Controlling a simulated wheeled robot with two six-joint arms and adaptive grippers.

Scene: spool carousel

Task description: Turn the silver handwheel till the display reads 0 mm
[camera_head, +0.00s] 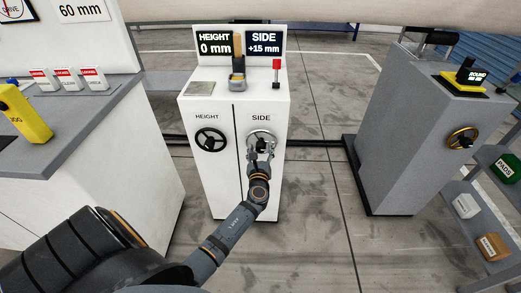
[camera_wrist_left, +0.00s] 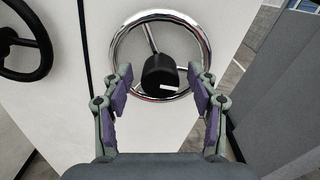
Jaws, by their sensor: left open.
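The silver handwheel (camera_head: 262,138) is on the front of the white cabinet, under the label SIDE. In the left wrist view the silver handwheel (camera_wrist_left: 204,44) shows a chrome rim, thin spokes and a black hub (camera_wrist_left: 160,75). My left gripper (camera_head: 261,150) is in front of the wheel. In the left wrist view my left gripper (camera_wrist_left: 160,82) is open, its purple-padded fingers at either side of the hub, over the lower part of the rim. I cannot tell whether they touch it. The SIDE display (camera_head: 264,43) reads +15 mm. My right gripper is not in view.
A black handwheel (camera_head: 210,139) under HEIGHT is left of the silver one; the HEIGHT display (camera_head: 214,44) reads 0 mm. A red-topped lever (camera_head: 276,66) stands on the white cabinet (camera_head: 206,185). A grey cabinet (camera_head: 395,130) with a brass wheel (camera_head: 462,137) is at right.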

